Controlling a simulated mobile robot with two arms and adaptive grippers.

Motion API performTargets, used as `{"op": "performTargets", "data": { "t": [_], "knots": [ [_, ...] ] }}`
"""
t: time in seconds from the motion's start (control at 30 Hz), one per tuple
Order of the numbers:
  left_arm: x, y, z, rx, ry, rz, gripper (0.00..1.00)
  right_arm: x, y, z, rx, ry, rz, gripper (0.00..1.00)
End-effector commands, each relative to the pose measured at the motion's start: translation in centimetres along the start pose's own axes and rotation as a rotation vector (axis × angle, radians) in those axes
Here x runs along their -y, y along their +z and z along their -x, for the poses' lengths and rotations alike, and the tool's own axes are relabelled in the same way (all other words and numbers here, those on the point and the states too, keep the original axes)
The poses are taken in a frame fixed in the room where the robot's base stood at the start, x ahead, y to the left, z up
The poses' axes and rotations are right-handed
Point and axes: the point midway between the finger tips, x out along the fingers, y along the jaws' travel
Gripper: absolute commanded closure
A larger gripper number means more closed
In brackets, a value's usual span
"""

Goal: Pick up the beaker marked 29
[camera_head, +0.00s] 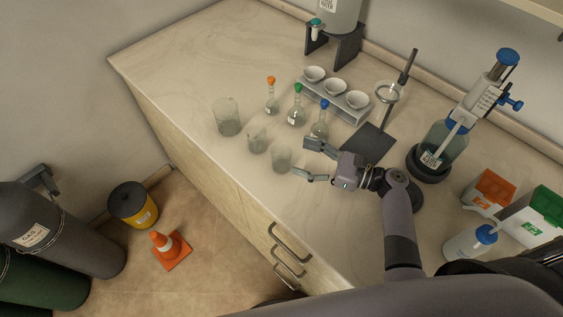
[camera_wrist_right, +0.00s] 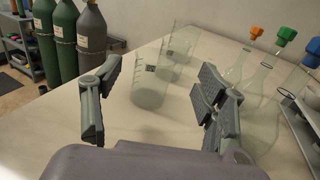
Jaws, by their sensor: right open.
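Three clear glass beakers stand in a row on the bench. The nearest beaker (camera_head: 281,159) is beside the open fingers of my right gripper (camera_head: 301,157). The middle beaker (camera_head: 257,140) and the larger far beaker (camera_head: 227,117) stand farther left. In the right wrist view a beaker (camera_wrist_right: 151,92) stands ahead between the open fingers of my right gripper (camera_wrist_right: 160,70), apart from them, with others behind it. Dark marks show on the glass, but I cannot read a number, so I cannot tell which is 29. My left gripper is not in view.
Flasks with orange, green (camera_head: 297,107) and blue stoppers stand close behind the beakers. A rack of white crucibles (camera_head: 336,97) and a dark-based stand (camera_head: 368,143) are beyond. A bottle with a dispenser (camera_head: 444,142) is to the right. The bench's front-left part is clear.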

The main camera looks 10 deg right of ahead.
Motion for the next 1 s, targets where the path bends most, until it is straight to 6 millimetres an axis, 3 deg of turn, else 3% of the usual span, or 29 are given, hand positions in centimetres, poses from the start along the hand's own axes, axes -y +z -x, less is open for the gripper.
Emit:
{"op": "performTargets", "data": {
  "t": [0.23,0.43,0.6,0.87,1.0],
  "knots": [
    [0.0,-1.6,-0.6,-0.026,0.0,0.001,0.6,0.0,-0.2,-1.9,0.001,0.0,0.0,0.33],
    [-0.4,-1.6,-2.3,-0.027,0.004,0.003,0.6,-0.4,-0.9,-4.8,0.004,0.001,0.001,0.33],
    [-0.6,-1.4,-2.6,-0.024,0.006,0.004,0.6,-0.3,-0.6,-6.6,0.002,0.0,0.0,0.33],
    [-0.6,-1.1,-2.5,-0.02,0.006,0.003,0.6,-0.3,-0.5,-6.8,0.0,0.0,-0.001,0.33],
    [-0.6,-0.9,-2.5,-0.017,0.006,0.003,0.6,-0.3,-0.6,-6.7,0.0,0.0,0.0,0.43]
  ]
}}
